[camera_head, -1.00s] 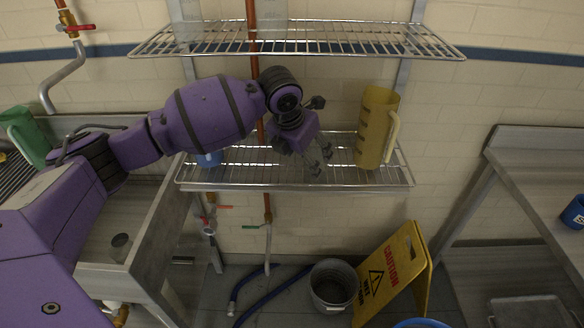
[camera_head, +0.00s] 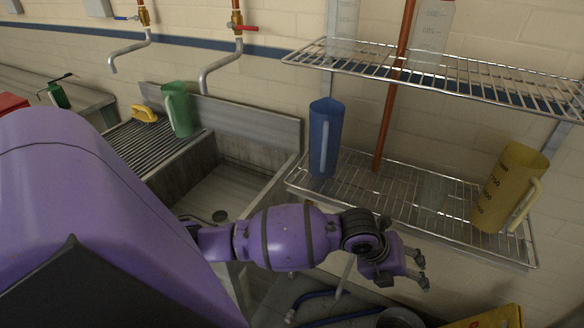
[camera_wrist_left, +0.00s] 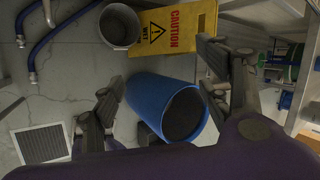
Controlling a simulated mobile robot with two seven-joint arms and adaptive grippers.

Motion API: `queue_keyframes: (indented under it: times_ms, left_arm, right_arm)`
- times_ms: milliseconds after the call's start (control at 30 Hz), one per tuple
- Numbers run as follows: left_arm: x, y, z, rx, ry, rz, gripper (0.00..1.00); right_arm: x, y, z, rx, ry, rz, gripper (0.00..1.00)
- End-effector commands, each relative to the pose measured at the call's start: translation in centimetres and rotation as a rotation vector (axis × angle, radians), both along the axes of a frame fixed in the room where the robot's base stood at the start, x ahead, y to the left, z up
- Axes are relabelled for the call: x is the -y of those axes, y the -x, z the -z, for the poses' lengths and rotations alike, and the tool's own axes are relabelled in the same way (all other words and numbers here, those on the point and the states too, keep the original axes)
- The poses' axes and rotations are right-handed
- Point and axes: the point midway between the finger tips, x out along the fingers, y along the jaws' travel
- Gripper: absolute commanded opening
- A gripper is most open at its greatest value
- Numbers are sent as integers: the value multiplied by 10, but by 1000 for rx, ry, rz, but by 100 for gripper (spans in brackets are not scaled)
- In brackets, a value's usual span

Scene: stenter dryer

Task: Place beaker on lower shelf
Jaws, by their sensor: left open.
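The lower wire shelf (camera_head: 378,200) holds a yellow beaker (camera_head: 508,188) with a handle at its right end and a blue beaker (camera_head: 325,137) at its left end. A green beaker (camera_head: 178,108) stands on the ribbed drainboard left of the sink. Clear graduated beakers (camera_head: 431,32) stand on the upper wire shelf (camera_head: 450,72). My left gripper (camera_head: 420,270) is open and empty, in front of and below the lower shelf's front edge in the picture, apart from the beakers. Its spread fingers show in the left wrist view (camera_wrist_left: 160,68) with nothing between them. My right gripper is not in view.
A sink (camera_head: 225,190) lies left of the shelves. In the left wrist view, a blue drum (camera_wrist_left: 165,105), a grey bucket (camera_wrist_left: 119,26) and a yellow caution sign (camera_wrist_left: 178,25) stand on the floor. The middle of the lower shelf looks mostly free.

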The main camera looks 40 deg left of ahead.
Motion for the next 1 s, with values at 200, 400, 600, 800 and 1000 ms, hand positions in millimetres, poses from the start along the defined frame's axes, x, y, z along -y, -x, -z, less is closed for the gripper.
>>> queue_keyframes:
  times_ms: [200, 400, 600, 800, 1000]
  left_arm:
    - [7, 73, 79, -215, 465, -676, 70]
    - [-28, 155, 133, -363, 840, -1324, 70]
    - [-75, 239, 163, -394, 1109, -1816, 70]
    - [-96, 279, 170, -378, 1221, -2010, 70]
    - [-97, 281, 170, -378, 1230, -2023, 70]
  right_arm:
    - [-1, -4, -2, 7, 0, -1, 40]
    - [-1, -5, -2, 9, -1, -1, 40]
    - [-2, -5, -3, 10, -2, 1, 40]
    - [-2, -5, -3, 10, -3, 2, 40]
    - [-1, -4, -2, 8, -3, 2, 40]
